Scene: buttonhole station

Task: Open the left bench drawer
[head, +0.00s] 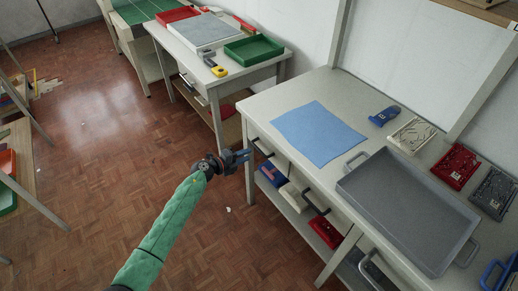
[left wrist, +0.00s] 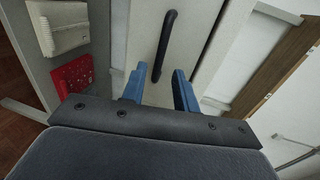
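The left bench drawer has a dark bar handle (head: 262,148) on the pale front of the near bench (head: 262,108). The drawer appears closed, flush with the bench. My left gripper (head: 247,155) is just left of this handle in the head view, at the end of my green-sleeved arm. My right gripper is not in view.
A second bar handle (head: 316,202) is further right on the bench. A blue sheet (head: 319,132) and a grey tray (head: 405,212) lie on top. A lower shelf holds a white box (head: 293,196) and a red box (head: 326,231). The floor at left is mostly clear.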

